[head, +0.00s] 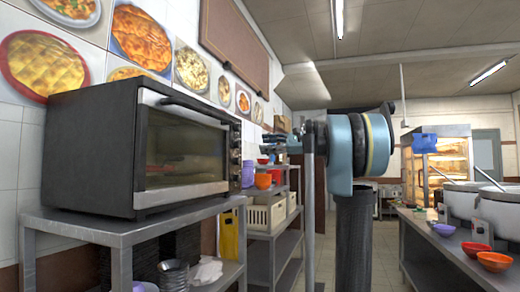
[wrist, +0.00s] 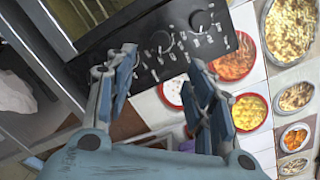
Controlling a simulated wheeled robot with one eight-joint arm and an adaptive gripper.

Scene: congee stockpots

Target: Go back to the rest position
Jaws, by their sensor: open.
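My gripper (wrist: 162,66) is open and empty in the wrist view, with its two blue-grey fingers apart. The oven's dark control panel, with its knobs and levers, shows beyond the fingertips. In the head view my gripper (head: 274,144) is small and partly hidden by my arm, just right of the oven's control side. The black toaster oven (head: 95,150) stands on a steel table at the left, with its glass door shut. I cannot tell the exact gap between the fingers and the oven.
Steel shelving (head: 262,258) with bowls and crates stands behind the oven. At right, a steel counter (head: 440,256) carries large stockpots (head: 501,209), an orange bowl (head: 494,261) and other bowls. The aisle floor between them looks clear.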

